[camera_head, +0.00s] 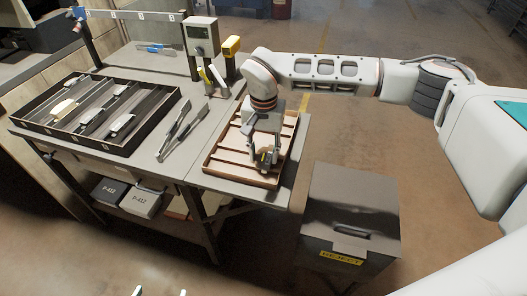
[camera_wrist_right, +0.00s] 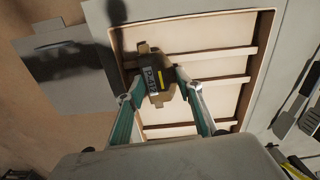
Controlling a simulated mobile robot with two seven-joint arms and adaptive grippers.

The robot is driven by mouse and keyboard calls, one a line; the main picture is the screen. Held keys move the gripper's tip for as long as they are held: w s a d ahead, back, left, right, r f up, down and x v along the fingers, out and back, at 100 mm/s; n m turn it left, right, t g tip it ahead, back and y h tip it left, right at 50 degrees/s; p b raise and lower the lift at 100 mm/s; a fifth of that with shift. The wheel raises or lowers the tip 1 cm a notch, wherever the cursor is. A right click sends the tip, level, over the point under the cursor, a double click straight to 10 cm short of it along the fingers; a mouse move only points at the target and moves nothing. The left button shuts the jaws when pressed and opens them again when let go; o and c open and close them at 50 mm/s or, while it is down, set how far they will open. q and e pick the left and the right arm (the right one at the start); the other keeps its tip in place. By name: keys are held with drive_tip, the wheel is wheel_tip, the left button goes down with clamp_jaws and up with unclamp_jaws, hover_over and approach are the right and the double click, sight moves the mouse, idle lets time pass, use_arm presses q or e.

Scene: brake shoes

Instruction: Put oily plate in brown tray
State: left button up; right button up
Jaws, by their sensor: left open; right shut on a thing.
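The brown tray (camera_head: 236,178) lies on the right part of the workbench, with slats dividing it into slots. It also shows in the right wrist view (camera_wrist_right: 268,48). My right gripper (camera_head: 265,163) is over the tray and is shut on a plate (camera_wrist_right: 155,72). This plate is brownish, with a dark label and a yellow stripe, between the two fingers in the right wrist view. The slots visible around it look empty. I cannot tell whether the plate touches the tray. My left gripper (camera_head: 160,292) shows only its two pale fingertips, apart, at the bottom edge.
A black divided tray (camera_head: 122,149) with several plates sits at the bench's left. Long tongs (camera_head: 174,131) lie between the trays. Gauge devices (camera_head: 202,40) stand at the back. A dark reject bin (camera_head: 352,205) stands to the right. Boxes (camera_head: 142,200) sit below.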

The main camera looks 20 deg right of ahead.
drive_tip(key=shift+f, duration=0.35)
drive_tip(key=o, duration=1.3)
wheel_tip(320, 180, up, 12)
